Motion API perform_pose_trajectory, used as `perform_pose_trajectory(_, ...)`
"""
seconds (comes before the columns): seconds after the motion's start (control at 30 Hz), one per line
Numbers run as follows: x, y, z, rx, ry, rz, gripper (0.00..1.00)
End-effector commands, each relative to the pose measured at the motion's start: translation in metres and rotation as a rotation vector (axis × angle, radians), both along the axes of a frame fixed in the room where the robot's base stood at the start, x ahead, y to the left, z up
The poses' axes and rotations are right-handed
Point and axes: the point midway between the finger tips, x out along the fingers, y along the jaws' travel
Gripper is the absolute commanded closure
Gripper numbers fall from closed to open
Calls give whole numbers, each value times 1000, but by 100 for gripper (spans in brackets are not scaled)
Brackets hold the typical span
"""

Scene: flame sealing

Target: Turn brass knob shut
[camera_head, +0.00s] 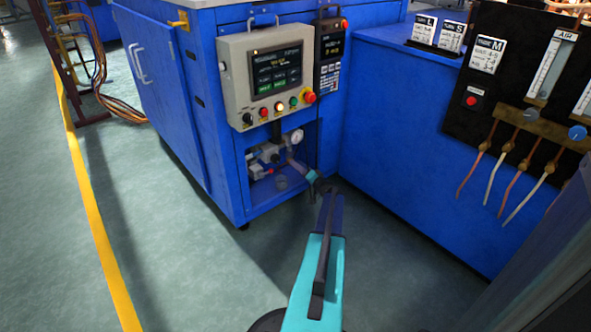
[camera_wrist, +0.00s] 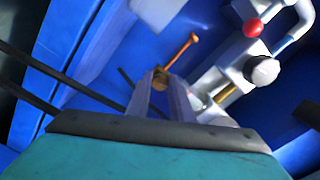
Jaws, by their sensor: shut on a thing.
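The brass knob (camera_wrist: 159,79) shows in the wrist view between my fingertips, with an orange-copper rod (camera_wrist: 182,50) running up and right from it. My gripper (camera_wrist: 161,88) is shut on the knob, its two pale fingers on either side. In the head view my gripper (camera_head: 293,159) reaches into the lower opening of the blue cabinet (camera_head: 222,130), close to the pressure gauge (camera_head: 297,136). The knob cannot be made out in the head view. How far it is turned cannot be told.
Dark cables pass at the left. A control panel (camera_head: 238,82) hangs above the opening. Floor (camera_head: 190,270) is free at the left.

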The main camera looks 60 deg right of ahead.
Motion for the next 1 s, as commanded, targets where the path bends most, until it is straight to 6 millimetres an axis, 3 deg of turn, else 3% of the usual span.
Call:
perform_pose_trajectory(0.5,5,5,1,349,-116,12,100)
perform_pose_trajectory(1.0,5,5,1,411,-136,12,100)
